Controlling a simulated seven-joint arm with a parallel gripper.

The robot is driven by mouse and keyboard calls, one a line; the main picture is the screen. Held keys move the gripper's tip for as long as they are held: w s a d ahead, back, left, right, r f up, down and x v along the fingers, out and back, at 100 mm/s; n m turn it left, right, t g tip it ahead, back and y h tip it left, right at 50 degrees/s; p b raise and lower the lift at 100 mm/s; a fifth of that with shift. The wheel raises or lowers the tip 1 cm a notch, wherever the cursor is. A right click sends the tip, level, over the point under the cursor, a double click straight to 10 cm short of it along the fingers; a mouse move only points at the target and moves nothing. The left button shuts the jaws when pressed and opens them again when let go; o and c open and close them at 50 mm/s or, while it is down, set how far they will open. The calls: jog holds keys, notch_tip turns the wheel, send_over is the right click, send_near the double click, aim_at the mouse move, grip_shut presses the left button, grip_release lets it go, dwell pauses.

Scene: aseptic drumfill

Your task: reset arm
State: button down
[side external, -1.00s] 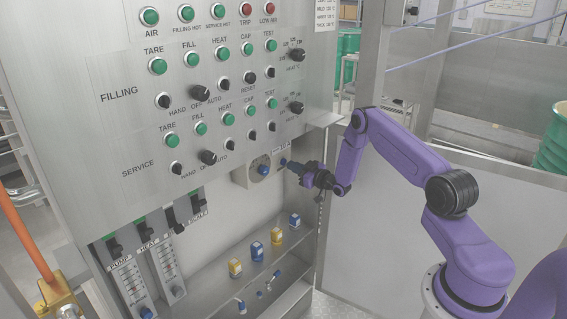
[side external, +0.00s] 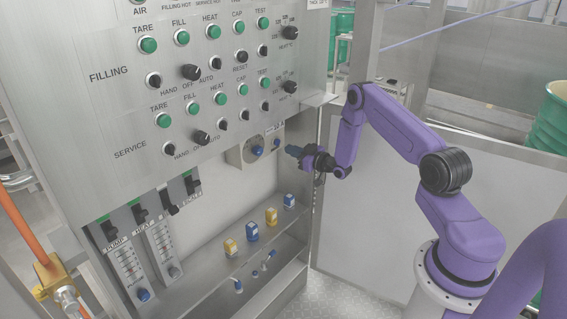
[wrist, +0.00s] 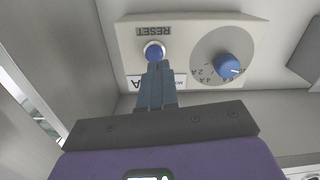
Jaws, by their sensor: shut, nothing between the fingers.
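A pale relay box (side external: 240,153) is mounted in the recess under the control panel. In the wrist view the box (wrist: 190,28) appears upside down. It carries a blue round button (wrist: 154,50) beside the word RESET, and a blue dial knob (wrist: 228,66) on a grey scale. My gripper (wrist: 156,68) is shut and empty, its blue-grey fingers pointing at the blue button. The fingertips overlap the button's edge in that view; I cannot tell whether they touch it. In the side view my gripper (side external: 289,150) is just right of the box.
The control panel (side external: 110,110) with green buttons and black knobs overhangs the recess. A steel wall (side external: 370,210) lies behind my arm.

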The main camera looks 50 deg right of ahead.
jog(key=w+a+n+g+y, duration=0.1)
jog(key=w+a+g+y, duration=0.25)
jog(key=a, duration=0.75)
jog(key=s+a+r+n+g, duration=0.25)
jog(key=s+a+r, duration=0.2)
jog(key=a, duration=0.55)
jog(key=s+a+r+n+g, duration=0.2)
jog(key=s+a+r+g, duration=0.25)
jog(key=a, duration=0.45)
jog(key=s+a+r+n+g, duration=0.1)
jog(key=s+a+r, duration=0.1)
jog(key=s, duration=0.4)
jog(key=s+a+r+g, duration=0.1)
jog(key=s+a, duration=0.2)
jog(key=s, duration=0.3)
jog(key=s+d+r+n+g+h, duration=0.1)
jog(key=s+d+r+n+g, duration=0.1)
jog(key=s, duration=1.1)
jog(key=s+d+r+n+g+h, duration=0.2)
jog(key=s+d+r+g, duration=0.1)
jog(key=s, duration=0.9)
jog(key=shift+s+d, duration=0.2)
jog(key=shift+s, duration=0.2)
jog(key=shift+r+h, duration=0.1)
jog(key=shift+h, duration=0.15)
